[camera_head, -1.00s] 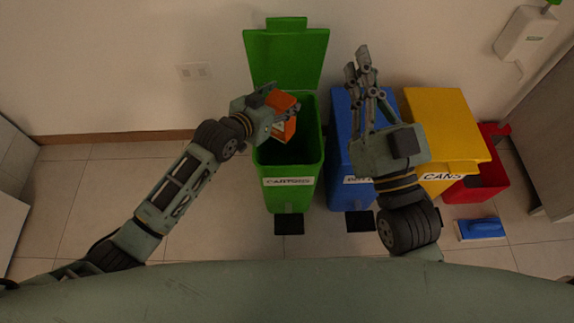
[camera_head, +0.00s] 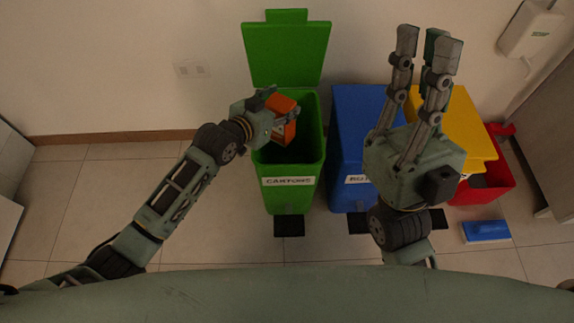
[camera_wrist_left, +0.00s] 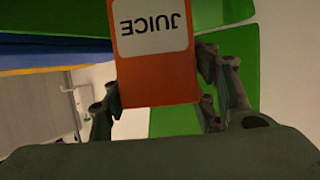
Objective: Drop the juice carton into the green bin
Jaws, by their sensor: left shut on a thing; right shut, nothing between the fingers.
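The orange juice carton (camera_head: 285,131) is held over the open mouth of the green bin (camera_head: 303,202), at its left side. In the left wrist view, the carton (camera_wrist_left: 158,75) shows a white label reading JUICE, upside down. My left gripper (camera_head: 279,110) is shut on the carton. The green bin has a raised lid (camera_head: 287,55) and a front label that reads CARTONS. My right gripper (camera_head: 427,50) is raised in front of the blue and yellow bins, fingers pointing up. It is shut and empty.
A blue bin (camera_head: 345,108) stands right of the green bin. A blue object (camera_head: 486,230) lies on the floor at right. The floor left of the green bin is clear.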

